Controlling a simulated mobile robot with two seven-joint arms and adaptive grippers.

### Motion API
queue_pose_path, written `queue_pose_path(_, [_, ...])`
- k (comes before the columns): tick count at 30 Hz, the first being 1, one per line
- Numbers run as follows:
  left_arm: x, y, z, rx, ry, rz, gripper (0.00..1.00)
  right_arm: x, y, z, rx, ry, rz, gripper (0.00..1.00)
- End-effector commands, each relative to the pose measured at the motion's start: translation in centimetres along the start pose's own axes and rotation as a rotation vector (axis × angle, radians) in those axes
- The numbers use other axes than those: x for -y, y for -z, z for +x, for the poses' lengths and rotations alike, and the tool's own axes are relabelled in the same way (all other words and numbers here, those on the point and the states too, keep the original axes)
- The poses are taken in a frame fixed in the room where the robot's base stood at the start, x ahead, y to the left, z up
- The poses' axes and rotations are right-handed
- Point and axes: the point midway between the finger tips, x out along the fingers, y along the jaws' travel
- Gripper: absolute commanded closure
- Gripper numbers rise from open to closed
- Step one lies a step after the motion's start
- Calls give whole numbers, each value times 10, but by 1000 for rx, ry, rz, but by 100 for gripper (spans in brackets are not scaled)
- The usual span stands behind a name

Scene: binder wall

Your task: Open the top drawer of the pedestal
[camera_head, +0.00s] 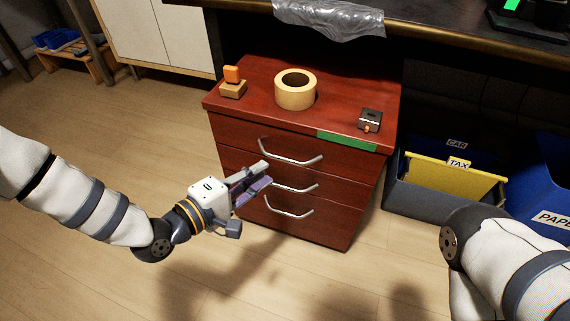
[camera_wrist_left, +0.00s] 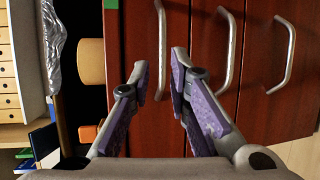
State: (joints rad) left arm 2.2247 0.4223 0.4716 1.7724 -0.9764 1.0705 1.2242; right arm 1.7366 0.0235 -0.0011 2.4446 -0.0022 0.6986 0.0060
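The red-brown wooden pedestal (camera_head: 228,128) stands under the dark desk, its three drawers closed flush. The top drawer's curved metal handle (camera_head: 290,160) is the uppermost one. My left gripper (camera_head: 267,173) is open with purple-padded fingers, in front of the pedestal near the left ends of the upper handles. In the left wrist view, turned sideways, the top handle (camera_wrist_left: 161,40) shows between the two open fingertips (camera_wrist_left: 160,68); I cannot tell whether they touch it. The middle handle (camera_wrist_left: 229,50) lies right of the fingers. My right gripper is outside the views; only its arm shows.
A tape roll (camera_head: 295,90), stacked blocks (camera_head: 232,82) and a small dark box (camera_head: 370,120) sit on the pedestal top. A green strip (camera_head: 347,141) marks its front edge. Bins with a yellow divider (camera_head: 455,178) stand right. Floor before the pedestal is clear.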

Motion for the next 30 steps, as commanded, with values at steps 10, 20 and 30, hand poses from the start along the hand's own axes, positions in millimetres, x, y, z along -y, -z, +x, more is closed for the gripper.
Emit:
queue_pose_path(10, [5,-1,77,2,5,1,83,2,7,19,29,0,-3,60])
queue_pose_path(20, [2,-1,86,1,5,-1,83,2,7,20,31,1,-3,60])
queue_pose_path(30, [2,-1,86,1,5,-1,100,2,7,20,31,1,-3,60])
